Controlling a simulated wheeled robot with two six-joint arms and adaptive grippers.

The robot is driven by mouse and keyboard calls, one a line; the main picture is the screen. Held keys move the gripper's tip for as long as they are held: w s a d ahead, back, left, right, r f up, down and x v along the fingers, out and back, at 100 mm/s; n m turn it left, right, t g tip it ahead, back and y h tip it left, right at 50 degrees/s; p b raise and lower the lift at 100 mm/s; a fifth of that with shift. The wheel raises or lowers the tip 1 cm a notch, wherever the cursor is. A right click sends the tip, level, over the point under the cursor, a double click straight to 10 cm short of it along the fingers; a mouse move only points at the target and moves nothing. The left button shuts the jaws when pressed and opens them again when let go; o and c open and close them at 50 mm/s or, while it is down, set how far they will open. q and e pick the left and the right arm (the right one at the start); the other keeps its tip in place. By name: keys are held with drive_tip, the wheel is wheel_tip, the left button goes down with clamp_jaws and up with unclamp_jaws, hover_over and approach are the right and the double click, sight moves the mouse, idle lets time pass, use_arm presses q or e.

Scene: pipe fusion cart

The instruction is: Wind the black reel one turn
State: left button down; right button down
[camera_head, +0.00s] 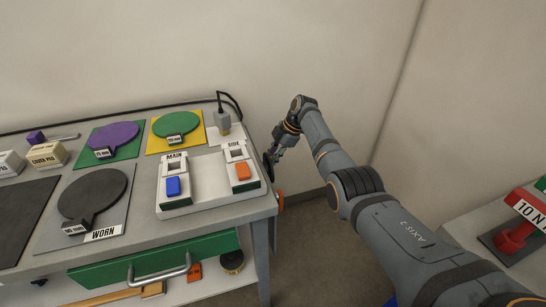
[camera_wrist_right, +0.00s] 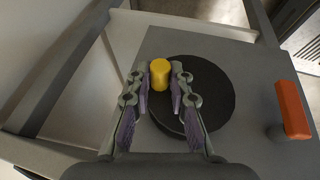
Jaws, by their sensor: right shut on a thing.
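The black reel (camera_wrist_right: 205,95) is a dark disc mounted on the grey end panel of the cart. In the head view it shows edge-on as a dark rim (camera_head: 267,168) at the cart's right end. A yellow crank knob (camera_wrist_right: 160,74) stands out near the reel's upper left edge in the wrist view. My right gripper (camera_wrist_right: 161,82) is shut on this knob, with one finger on each side. It also shows in the head view (camera_head: 276,153), where the knob is hidden. My left gripper is not in view.
An orange handle (camera_wrist_right: 292,108) sticks out of the same panel beside the reel; it shows in the head view (camera_head: 280,201). The cart top holds a white tray (camera_head: 205,204), coloured mats and discs. A second table (camera_head: 470,230) stands at right, with open floor between.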

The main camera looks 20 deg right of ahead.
drive_tip(key=c, duration=1.2)
unclamp_jaws()
drive_tip(key=shift+f, duration=0.1)
drive_tip(key=shift+d+r, duration=0.15)
drive_tip(key=shift+r, duration=0.1)
drive_tip(key=v, duration=1.1)
drive_tip(key=shift+r, duration=0.2)
drive_tip(key=shift+d, duration=0.1)
